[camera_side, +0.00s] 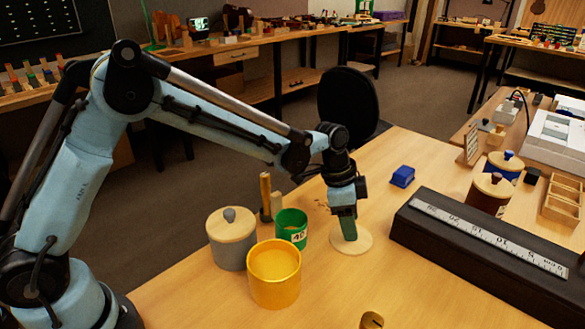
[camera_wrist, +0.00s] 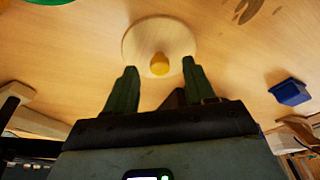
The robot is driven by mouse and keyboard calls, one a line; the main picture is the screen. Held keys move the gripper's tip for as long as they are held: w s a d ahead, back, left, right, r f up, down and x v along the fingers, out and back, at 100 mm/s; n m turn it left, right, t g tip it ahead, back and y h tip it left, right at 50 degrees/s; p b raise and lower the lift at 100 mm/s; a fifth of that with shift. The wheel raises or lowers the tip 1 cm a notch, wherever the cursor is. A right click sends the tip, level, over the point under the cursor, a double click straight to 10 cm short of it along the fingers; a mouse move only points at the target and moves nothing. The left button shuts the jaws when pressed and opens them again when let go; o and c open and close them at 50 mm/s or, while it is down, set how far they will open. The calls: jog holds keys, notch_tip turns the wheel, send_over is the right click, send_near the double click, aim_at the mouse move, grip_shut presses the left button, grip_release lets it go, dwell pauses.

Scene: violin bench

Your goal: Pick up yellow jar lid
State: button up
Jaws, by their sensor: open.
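The yellow jar lid is a round pale-wood disc (camera_side: 366,241) lying flat on the bench; its yellow knob is hidden behind my gripper in the side view. In the wrist view the lid (camera_wrist: 137,45) is at top centre with the yellow knob (camera_wrist: 160,64) facing up. My gripper (camera_side: 349,236) points down over the lid. In the wrist view its green fingers (camera_wrist: 158,67) are apart, one on each side of the knob. Nothing is held between them. I cannot tell how far the tips are above the disc. The yellow jar (camera_side: 274,285) stands open to the left.
A green cup (camera_side: 291,232) and a lidded grey jar (camera_side: 231,248) stand left of the lid. A long black block (camera_side: 440,240) with a ruler lies right. A blue block (camera_side: 402,176) is behind. Bench in front of the lid is mostly clear, with a brass piece (camera_side: 371,320) near the bottom edge.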

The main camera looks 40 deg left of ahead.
jog(key=shift+x, duration=0.85)
grip_shut()
jog(key=shift+r, duration=0.15)
